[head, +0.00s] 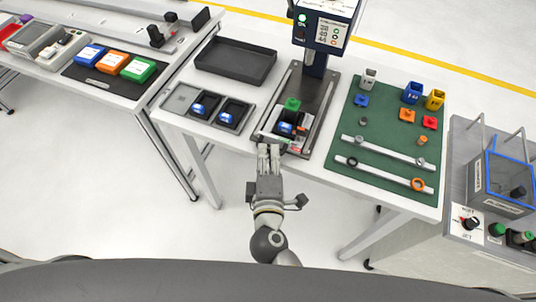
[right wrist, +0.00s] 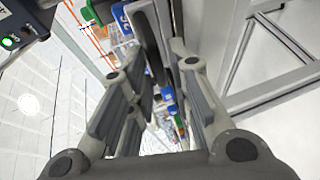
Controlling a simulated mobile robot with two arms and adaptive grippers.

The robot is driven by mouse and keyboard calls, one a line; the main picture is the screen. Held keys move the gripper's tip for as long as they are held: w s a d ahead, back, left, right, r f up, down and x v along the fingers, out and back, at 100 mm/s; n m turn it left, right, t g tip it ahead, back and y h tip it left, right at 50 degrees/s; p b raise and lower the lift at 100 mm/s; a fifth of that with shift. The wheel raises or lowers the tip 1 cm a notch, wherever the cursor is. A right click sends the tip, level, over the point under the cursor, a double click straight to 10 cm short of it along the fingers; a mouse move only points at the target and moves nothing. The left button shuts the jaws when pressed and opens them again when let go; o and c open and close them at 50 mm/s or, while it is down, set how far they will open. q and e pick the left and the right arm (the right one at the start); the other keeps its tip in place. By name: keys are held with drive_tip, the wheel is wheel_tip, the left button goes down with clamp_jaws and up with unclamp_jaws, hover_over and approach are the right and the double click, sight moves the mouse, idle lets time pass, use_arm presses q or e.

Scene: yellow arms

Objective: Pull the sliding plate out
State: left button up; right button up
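The sliding plate (head: 297,143) sits at the front of the dark press base, with its front edge near the table's front edge. My left gripper is not in view.
The press head (head: 325,22) stands behind the base. A green mat (head: 372,125) with small blocks and two rails is to the right. Floor in front of the table is clear.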

drive_tip(key=v, duration=1.2)
drive_tip(key=s+d+f+m+g, duration=0.1)
drive_tip(key=s+d+f+g, duration=0.15)
drive_tip(key=f, duration=0.75)
drive_tip(key=s+d+f+m+g, duration=0.1)
drive_tip(key=d+f+g, duration=0.15)
drive_tip(key=f, duration=0.75)
drive_tip(key=s+d+f+g, duration=0.1)
drive_tip(key=s+f+g, duration=0.15)
drive_tip(key=f, duration=0.85)
drive_tip(key=s+d+f+m+g+h, duration=0.1)
drive_tip(key=s+d+f+m+g, duration=0.6)
drive_tip(key=s+d+f+m, duration=0.6)
drive_tip(key=s+d+f, duration=0.4)
drive_tip(key=d+f, duration=0.2)
drive_tip(key=shift+d+f+m, duration=0.15)
drive_tip(key=shift+d+m, duration=0.15)
drive_tip(key=shift+s, duration=0.1)
